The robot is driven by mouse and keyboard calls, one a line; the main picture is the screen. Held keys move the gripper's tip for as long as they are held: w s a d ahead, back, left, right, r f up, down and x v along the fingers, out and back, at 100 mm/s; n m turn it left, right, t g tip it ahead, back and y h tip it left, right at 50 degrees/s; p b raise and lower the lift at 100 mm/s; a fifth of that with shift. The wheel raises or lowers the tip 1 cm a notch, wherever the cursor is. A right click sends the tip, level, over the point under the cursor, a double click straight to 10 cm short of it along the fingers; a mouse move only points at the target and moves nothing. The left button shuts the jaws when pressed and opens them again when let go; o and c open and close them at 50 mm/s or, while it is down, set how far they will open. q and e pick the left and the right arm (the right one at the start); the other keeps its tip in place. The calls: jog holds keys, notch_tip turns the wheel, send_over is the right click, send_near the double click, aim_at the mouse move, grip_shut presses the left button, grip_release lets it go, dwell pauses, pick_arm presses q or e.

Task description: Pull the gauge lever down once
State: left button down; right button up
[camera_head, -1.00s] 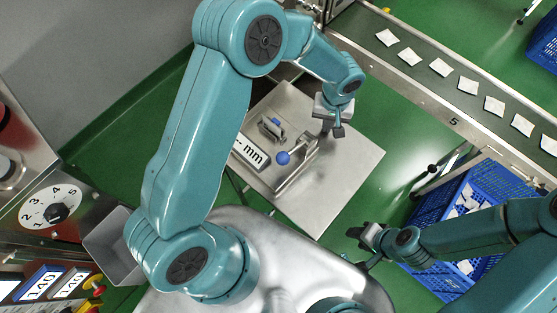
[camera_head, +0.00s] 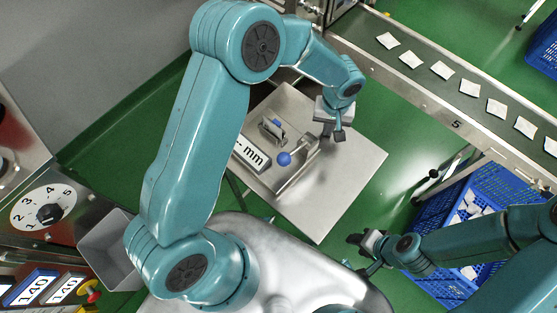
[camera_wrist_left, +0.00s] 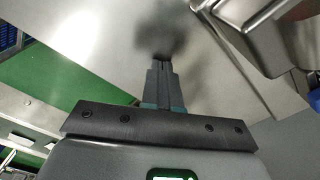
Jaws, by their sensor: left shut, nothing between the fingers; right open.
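The gauge lever with a blue ball knob (camera_head: 284,159) stands on the gauge, on a metal table (camera_head: 330,200). The gauge's display (camera_head: 250,154) reads "- mm" in the part that shows; the rest is hidden behind my left arm. My left gripper (camera_head: 339,135) is shut and empty, above the table to the right of the knob and apart from it. In the left wrist view its closed fingers (camera_wrist_left: 163,80) point at bare metal, with a grey metal body (camera_wrist_left: 255,35) at the upper right. My right gripper (camera_head: 362,242) is open and empty at the lower right, off the table.
A conveyor (camera_head: 420,80) carries several white teabags along the upper right. A blue crate (camera_head: 425,222) with teabags stands at the right. A dial (camera_head: 46,212) and a grey bin (camera_head: 110,252) are at the left. The table's right part is clear.

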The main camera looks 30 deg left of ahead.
pick_arm(q)
jog(key=shift+r+p, duration=0.1)
jog(key=shift+p, duration=0.35)
notch_tip(320, 180, up, 4)
jog(key=shift+r+p, duration=0.1)
jog(key=shift+p, duration=0.95)
jog(key=shift+w+r+p, duration=0.15)
jog(key=shift+r+p, duration=0.3)
jog(key=shift+r, duration=0.25)
notch_tip(320, 180, up, 6)
jog(key=p, duration=0.3)
jog(key=shift+f, duration=0.2)
